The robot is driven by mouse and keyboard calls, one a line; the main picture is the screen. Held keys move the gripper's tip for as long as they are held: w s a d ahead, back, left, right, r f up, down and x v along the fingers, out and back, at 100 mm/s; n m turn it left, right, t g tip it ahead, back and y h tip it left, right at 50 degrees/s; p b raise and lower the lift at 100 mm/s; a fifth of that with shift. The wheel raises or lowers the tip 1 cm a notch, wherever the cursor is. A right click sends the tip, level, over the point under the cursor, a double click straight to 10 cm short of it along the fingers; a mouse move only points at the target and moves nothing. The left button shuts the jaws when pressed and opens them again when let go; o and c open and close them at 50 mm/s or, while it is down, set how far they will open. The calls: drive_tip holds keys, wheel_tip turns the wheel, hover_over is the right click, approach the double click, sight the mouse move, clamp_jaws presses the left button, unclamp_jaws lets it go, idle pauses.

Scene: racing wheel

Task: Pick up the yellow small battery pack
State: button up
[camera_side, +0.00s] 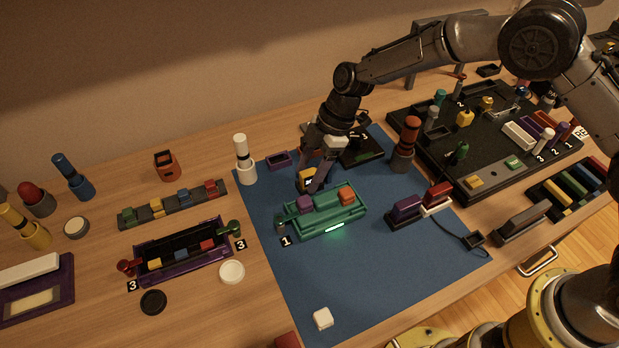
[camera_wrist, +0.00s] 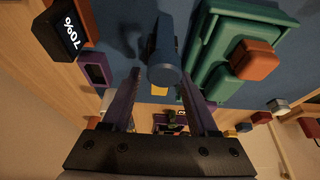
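A small yellow piece (camera_side: 302,179) with dark parts shows at the back of the blue mat, partly behind my fingers. It looks like the yellow small battery pack, but its label cannot be read. In the wrist view a yellow patch (camera_wrist: 159,88) shows between my fingers, mostly hidden by a blue-grey cylinder-ended thing (camera_wrist: 165,62). My gripper (camera_side: 315,181) is low over the mat, just behind the green tray (camera_side: 328,222). Its two fingers are apart in the wrist view (camera_wrist: 162,78), one on each side of the cylinder, with no clear contact.
The green tray, with an orange block (camera_wrist: 255,60), is close on the right in the wrist view. A small purple box (camera_wrist: 94,69) and a black 70% display (camera_wrist: 62,30) are at left. A white cylinder (camera_side: 241,160) stands left of my gripper. The mat's front is mostly clear.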

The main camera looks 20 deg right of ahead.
clamp_jaws()
drive_tip(key=shift+r, duration=0.1)
